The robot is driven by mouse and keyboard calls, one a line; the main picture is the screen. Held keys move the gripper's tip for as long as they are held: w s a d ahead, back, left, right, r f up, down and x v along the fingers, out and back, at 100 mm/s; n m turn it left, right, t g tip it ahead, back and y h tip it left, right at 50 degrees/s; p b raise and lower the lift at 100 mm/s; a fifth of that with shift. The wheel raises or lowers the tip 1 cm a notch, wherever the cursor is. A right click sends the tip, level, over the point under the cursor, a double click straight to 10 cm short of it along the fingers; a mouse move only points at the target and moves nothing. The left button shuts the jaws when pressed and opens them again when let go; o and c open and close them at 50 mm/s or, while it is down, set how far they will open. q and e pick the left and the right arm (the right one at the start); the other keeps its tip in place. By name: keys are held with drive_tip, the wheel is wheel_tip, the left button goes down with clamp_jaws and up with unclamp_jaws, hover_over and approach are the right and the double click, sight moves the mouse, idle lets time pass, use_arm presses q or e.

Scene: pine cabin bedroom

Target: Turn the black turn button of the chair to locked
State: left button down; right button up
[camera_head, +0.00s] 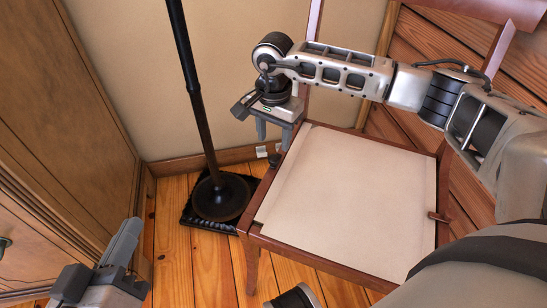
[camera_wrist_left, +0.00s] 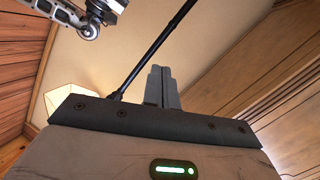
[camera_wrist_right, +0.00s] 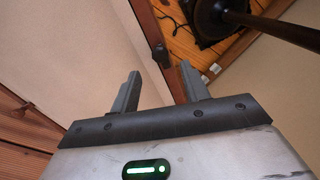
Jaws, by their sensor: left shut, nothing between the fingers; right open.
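The chair (camera_head: 250,230) has a reddish-brown wooden frame around a cream seat panel (camera_head: 350,195). The small black turn button (camera_head: 275,160) sits on the frame at the seat's left edge. It also shows in the right wrist view (camera_wrist_right: 160,50), ahead of the gap between the fingertips. My right gripper (camera_head: 274,136) is open and empty, pointing down above the button and apart from it. In the right wrist view the open fingers (camera_wrist_right: 160,76) frame the seat edge. My left gripper (camera_head: 132,226) is shut and empty at the lower left, away from the chair.
A dark pole (camera_head: 195,95) on a round base (camera_head: 222,197) stands left of the chair. A wooden cabinet (camera_head: 60,130) fills the left side. Walls close in behind the chair.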

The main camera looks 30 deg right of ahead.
sight(274, 157)
wheel_tip(274, 157, down, 5)
drive_tip(key=shift+r+b, duration=0.1)
drive_tip(key=shift+b, duration=0.55)
drive_tip(key=shift+f, duration=0.65)
use_arm(q)
drive_tip(key=shift+w+r+t+h, duration=0.15)
drive_tip(key=shift+w+r+t, duration=0.1)
drive_tip(key=shift+r+t, duration=0.2)
drive_tip(key=shift+w+r+t+h, duration=0.2)
drive_tip(key=shift+r+t, duration=0.15)
drive_tip(key=shift+r, duration=0.15)
use_arm(e)
drive_tip(key=c, duration=1)
